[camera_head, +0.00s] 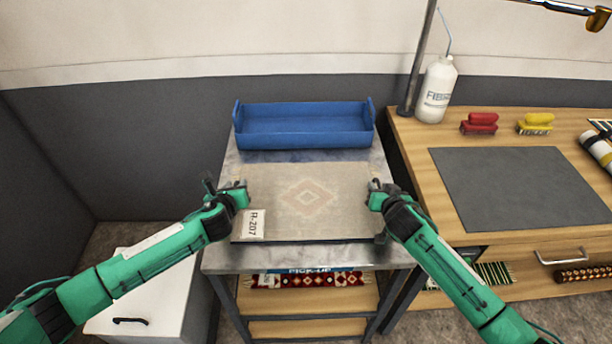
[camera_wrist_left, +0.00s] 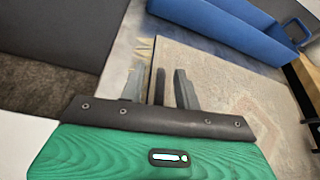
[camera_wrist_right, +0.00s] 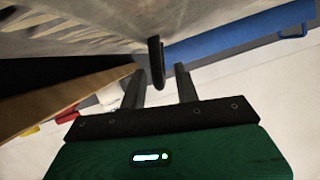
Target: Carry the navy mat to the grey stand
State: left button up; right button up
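A flat beige, clear-looking covered piece with a faded reddish diamond (camera_head: 303,196) lies on a grey metal stand (camera_head: 225,262). It bears a tag reading R-207 (camera_head: 254,224) and shows a thin dark front edge; no navy face shows. My left gripper (camera_head: 241,190) is at its left side, and my right gripper (camera_head: 376,188) is at its right side. In the left wrist view a dark upright strip (camera_wrist_left: 158,86) stands between spread fingers. In the right wrist view a similar dark strip (camera_wrist_right: 157,62) reaches between spread fingers. Gaps show beside both strips, so both grippers look open around them.
A blue tray (camera_head: 305,140) stands at the stand's back. A patterned red rug (camera_head: 310,280) lies on the shelf below. A wooden bench on the right holds a grey pad (camera_head: 520,188), a white bottle (camera_head: 437,90), a red brush (camera_head: 479,123) and a yellow brush (camera_head: 535,123).

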pick_arm(q)
jog(key=v, duration=1.2)
pick_arm(e)
jog(key=v, duration=1.2)
